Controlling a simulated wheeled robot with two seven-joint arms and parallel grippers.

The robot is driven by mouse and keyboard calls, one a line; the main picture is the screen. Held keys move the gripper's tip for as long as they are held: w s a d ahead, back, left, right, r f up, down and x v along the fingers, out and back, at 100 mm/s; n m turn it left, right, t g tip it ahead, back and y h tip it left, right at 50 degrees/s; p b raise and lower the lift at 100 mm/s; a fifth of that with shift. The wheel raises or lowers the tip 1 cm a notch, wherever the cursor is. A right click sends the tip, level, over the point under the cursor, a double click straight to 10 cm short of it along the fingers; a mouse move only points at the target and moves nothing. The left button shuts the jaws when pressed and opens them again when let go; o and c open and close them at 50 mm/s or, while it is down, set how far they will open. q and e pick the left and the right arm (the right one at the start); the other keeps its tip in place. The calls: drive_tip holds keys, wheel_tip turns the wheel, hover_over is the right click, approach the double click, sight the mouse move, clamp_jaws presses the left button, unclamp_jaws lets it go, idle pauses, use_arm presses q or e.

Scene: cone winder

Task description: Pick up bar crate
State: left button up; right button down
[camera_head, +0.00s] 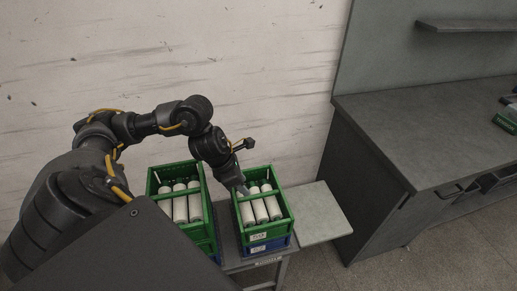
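Two green crates stand side by side on a low grey table, each holding several white cylinders. The right green crate (277,228) sits on a blue crate (277,244) and has a white label on its front. The left green crate (202,230) is partly hidden behind my own dark body in front. My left gripper (243,189) points down at the back left edge of the right crate. Its fingers are small and dark, so I cannot tell whether they are open or touch the rim. My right gripper is not in view.
A pale grey board (318,212) extends to the right of the crates. A dark grey workbench (430,140) with a shelf (470,25) above it stands at the right. A scuffed white wall (250,70) rises close behind the crates. Bare floor (385,268) lies at the front right.

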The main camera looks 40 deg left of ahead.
sight(258, 194)
use_arm(q)
drive_tip(key=x, duration=0.4)
drive_tip(key=shift+w+d, duration=0.2)
drive_tip(key=shift+w, duration=0.1)
drive_tip(key=shift+w+a+p+x, duration=0.15)
drive_tip(key=shift+p+x, duration=0.1)
drive_tip(key=shift+x, duration=1.15)
drive_tip(key=shift+w+a+p+x, duration=0.1)
drive_tip(key=shift+w+p+x, duration=0.1)
drive_tip(key=shift+x, duration=1.25)
clamp_jaws()
drive_tip(key=shift+r, duration=0.1)
drive_tip(key=shift+w, duration=0.1)
